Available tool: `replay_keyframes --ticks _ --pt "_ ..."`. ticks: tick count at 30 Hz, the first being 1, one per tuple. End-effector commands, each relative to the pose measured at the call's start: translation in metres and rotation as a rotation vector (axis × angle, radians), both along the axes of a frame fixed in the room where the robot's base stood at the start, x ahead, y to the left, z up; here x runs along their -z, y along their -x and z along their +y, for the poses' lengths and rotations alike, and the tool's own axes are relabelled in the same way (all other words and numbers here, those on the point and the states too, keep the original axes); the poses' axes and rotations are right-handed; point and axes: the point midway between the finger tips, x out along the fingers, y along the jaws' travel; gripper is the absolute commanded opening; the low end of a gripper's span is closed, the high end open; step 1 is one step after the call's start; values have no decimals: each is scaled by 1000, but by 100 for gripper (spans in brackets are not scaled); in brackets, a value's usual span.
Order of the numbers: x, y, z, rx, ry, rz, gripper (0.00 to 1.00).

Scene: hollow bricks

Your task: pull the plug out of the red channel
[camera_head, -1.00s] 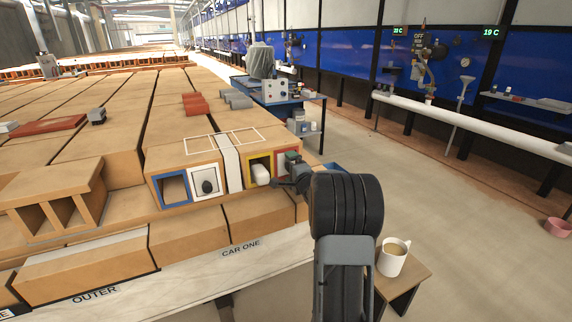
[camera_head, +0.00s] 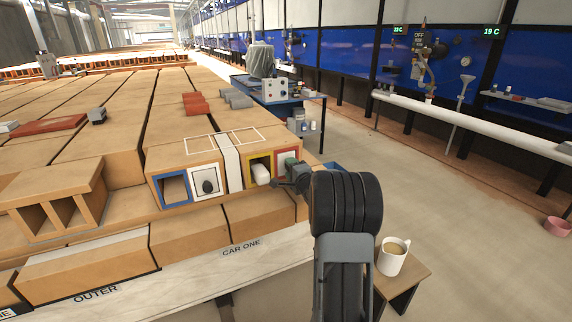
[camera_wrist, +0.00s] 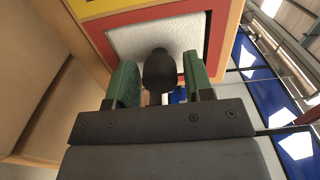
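The red channel (camera_wrist: 95,37) is a red-framed opening at the right end of the brick's front face. In the wrist view a pale, rough-faced plug (camera_wrist: 190,32) fills it, with a dark round knob (camera_wrist: 158,72) standing out from its face. My gripper (camera_wrist: 160,62) is open, with one green finger on each side of the knob and a visible gap to both. In the head view my gripper (camera_head: 292,177) is at the red-framed channel (camera_head: 279,164), and my arm and fingers partly hide the plug and its knob.
Left of it are a yellow-framed channel (camera_head: 251,167) with a white block (camera_head: 262,174) inside, a white-framed one with a dark knob (camera_head: 208,187), and a blue-framed one (camera_head: 173,188). A mug (camera_head: 393,258) stands on a small stool right of my arm.

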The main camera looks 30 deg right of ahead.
Motion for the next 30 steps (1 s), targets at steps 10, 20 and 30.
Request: replay_keyframes --ticks 10,20,30 --pt "0 0 0 0 0 0 14" --pt "0 5 0 0 0 0 10" --pt "-1 16 1 1 1 0 10"
